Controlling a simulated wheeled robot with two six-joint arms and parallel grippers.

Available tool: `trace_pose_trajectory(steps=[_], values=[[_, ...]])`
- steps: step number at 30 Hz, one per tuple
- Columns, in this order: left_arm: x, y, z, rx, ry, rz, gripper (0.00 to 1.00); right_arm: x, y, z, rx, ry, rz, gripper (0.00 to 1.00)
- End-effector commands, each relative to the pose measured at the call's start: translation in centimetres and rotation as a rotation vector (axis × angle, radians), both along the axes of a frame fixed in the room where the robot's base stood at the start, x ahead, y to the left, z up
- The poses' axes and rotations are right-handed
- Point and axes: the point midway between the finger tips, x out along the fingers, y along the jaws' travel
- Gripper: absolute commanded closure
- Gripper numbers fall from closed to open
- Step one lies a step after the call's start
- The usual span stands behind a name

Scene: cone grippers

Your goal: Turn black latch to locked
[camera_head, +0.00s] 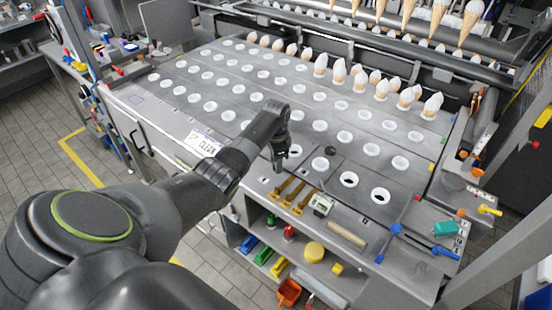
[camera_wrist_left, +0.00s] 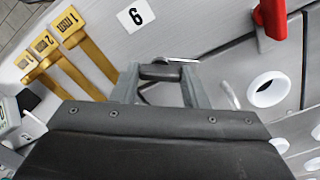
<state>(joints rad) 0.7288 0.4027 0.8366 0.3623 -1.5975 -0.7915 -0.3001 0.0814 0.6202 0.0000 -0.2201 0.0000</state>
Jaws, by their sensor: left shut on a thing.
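My right gripper is in neither view.
White rings (camera_head: 320,164) cover the table. Cones (camera_head: 338,72) stand at the back.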

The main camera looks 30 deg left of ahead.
Motion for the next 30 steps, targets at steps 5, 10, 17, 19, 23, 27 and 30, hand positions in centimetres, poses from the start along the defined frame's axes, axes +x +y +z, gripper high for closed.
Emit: trace_pose_trajectory(steps=[5,10,17,19,23,27,30], values=[[0.1,0.0,0.2,-0.001,-0.003,-0.169,0.83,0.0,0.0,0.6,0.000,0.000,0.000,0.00],[0.1,-0.1,0.2,-0.001,-0.004,-0.331,0.83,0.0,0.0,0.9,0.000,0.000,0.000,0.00],[0.1,-0.1,0.2,0.000,-0.004,-0.544,0.83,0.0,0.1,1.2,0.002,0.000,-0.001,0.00],[0.1,-0.1,0.2,0.000,-0.004,-0.604,0.83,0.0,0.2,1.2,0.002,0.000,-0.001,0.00],[0.2,-0.1,0.2,0.000,-0.005,-0.704,0.83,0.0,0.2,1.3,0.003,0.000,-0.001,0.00],[0.2,-0.1,0.2,0.000,-0.005,-0.791,0.83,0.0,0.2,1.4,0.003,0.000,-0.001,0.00],[0.2,-0.1,0.2,0.000,-0.005,-0.839,0.83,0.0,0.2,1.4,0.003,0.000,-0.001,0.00]])
